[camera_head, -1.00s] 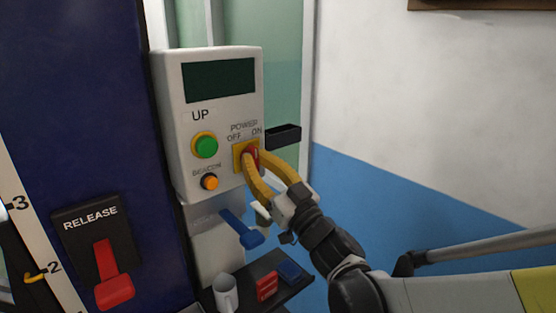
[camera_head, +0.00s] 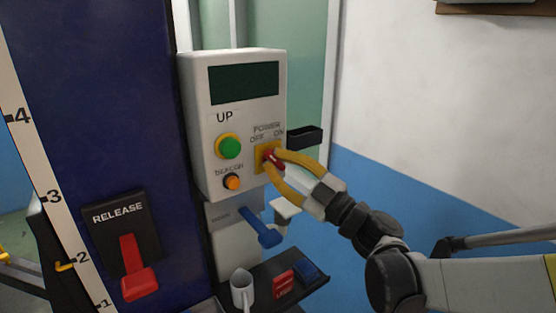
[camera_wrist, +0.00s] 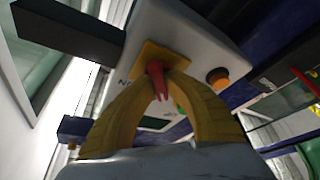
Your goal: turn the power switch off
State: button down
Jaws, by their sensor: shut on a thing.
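The power switch (camera_head: 273,158) is a red knob on a yellow plate (camera_head: 261,164), below the POWER, OFF and ON lettering on the white control box (camera_head: 205,125). My gripper (camera_head: 272,161), with yellow curved fingers, is shut on the knob, one finger above and one below in the head view. The wrist view shows the red knob (camera_wrist: 156,78) between the fingertips (camera_wrist: 157,76), with the fingers bowed apart behind it. The fingertips hide part of the knob, so I cannot tell its exact setting.
A green UP button (camera_head: 230,147) and an orange beacon button (camera_head: 232,182) are left of the switch. A blue lever (camera_head: 262,230) is below. A red release lever (camera_head: 136,268) is at lower left.

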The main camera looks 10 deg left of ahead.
dwell(0.4)
jog(key=c, duration=1.4)
grip_release()
jog(key=shift+w, duration=0.1)
jog(key=shift+w+a, duration=0.1)
jog(key=v, duration=1.2)
